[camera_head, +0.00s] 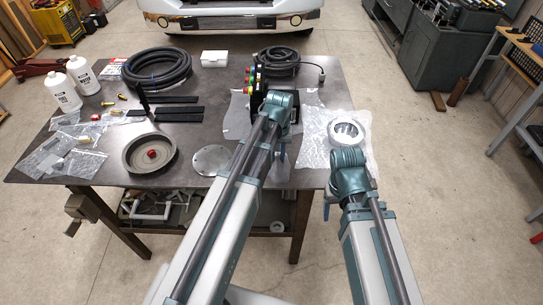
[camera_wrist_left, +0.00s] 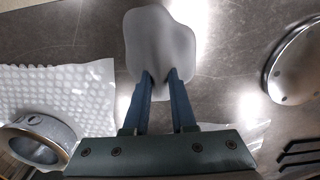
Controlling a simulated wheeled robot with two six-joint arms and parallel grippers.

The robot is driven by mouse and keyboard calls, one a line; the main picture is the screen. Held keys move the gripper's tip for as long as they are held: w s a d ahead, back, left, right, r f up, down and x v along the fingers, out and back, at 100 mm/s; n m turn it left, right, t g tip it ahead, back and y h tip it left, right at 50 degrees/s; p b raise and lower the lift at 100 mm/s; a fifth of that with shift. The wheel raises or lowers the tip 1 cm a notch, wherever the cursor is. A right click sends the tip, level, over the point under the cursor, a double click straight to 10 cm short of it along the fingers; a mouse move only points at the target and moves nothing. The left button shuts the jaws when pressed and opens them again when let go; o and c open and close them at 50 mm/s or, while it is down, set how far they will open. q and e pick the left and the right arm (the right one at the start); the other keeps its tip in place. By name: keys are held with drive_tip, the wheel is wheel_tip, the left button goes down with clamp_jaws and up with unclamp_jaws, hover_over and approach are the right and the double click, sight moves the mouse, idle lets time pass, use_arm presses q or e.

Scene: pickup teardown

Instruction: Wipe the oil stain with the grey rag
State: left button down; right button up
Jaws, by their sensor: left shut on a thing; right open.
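The grey rag (camera_wrist_left: 160,42) is a smooth, rounded grey lump in the left wrist view. My left gripper (camera_wrist_left: 163,76) is shut on its near edge, with the rag reaching beyond the fingertips over the dark metal tabletop. In the head view my left gripper (camera_head: 281,153) points down near the table's front edge, between the round metal plate and the bubble wrap; the rag is hard to make out there. My right gripper (camera_head: 328,206) is open and empty in front of the table's edge. I cannot make out the oil stain in either view.
A round metal plate (camera_head: 211,160) and a round pan (camera_head: 149,154) lie left of my left gripper. A metal ring (camera_head: 346,132) sits on bubble wrap (camera_head: 312,150) to the right. Black strips (camera_head: 179,117), coiled hoses and white bottles (camera_head: 83,76) stand farther left and back.

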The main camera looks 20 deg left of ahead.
sight(289, 163)
use_arm(q)
drive_tip(key=shift+d, duration=0.25)
drive_tip(key=shift+w+d, duration=0.3)
drive_tip(key=shift+d, duration=0.55)
drive_tip(key=shift+w+d, duration=0.25)
drive_tip(key=shift+d, duration=0.55)
drive_tip(key=shift+d, duration=0.15)
drive_tip(key=shift+w+d, duration=0.2)
drive_tip(key=shift+d, duration=0.6)
drive_tip(key=shift+w+d, duration=0.2)
drive_tip(key=shift+d, duration=0.6)
drive_tip(key=shift+w, duration=0.1)
drive_tip(key=shift+s+a, duration=0.3)
drive_tip(key=shift+a, duration=0.6)
drive_tip(key=shift+s+a, duration=0.3)
drive_tip(key=shift+a, duration=0.55)
